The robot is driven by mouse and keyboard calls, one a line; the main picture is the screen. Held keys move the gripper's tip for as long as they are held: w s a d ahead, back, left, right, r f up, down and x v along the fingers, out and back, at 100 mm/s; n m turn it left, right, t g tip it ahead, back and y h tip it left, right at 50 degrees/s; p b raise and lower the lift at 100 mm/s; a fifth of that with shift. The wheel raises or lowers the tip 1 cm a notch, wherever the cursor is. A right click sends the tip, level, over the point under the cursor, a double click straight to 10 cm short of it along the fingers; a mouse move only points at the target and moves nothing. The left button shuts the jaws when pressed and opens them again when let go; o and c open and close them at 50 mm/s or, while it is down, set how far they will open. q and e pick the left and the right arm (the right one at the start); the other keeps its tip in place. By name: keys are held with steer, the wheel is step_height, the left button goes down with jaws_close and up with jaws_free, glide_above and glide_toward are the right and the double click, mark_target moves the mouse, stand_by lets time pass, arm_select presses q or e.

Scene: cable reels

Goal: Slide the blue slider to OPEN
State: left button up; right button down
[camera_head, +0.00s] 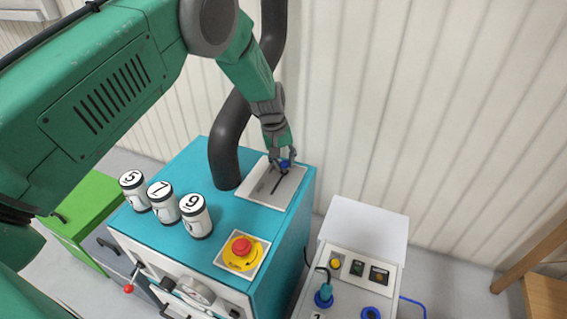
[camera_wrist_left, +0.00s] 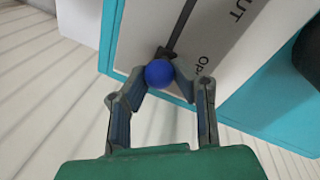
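The blue slider (camera_head: 285,164) is a round blue knob on a slotted light plate (camera_head: 290,190) on top of the teal cabinet. It also shows in the left wrist view (camera_wrist_left: 159,73), at the near end of the dark slot, beside lettering that reads "OP" before it is hidden. Letters "UT" show farther up the plate. My left gripper (camera_head: 283,161) is over the plate, with its two fingers closed in on either side of the knob; the fingertips appear to touch it in the left wrist view (camera_wrist_left: 160,76). My right gripper is not in view.
Canisters marked 5 (camera_head: 133,190), 7 (camera_head: 163,202) and 9 (camera_head: 195,215) stand on the teal cabinet (camera_head: 240,200). A red emergency button (camera_head: 241,246) sits at its front. A thick black pipe (camera_head: 229,140) rises left of the plate. A grey control box (camera_head: 365,228) stands to the right.

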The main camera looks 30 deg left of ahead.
arm_select(q)
steer(key=o, duration=0.4)
steer(key=shift+w+d+r, duration=0.1)
steer(key=shift+d+r, duration=0.05)
steer(key=shift+d, duration=0.05)
step_height(320, 180, up, 12)
steer(key=s+a, duration=0.1)
steer(key=a, duration=0.1)
steer(key=shift+s+f, duration=0.2)
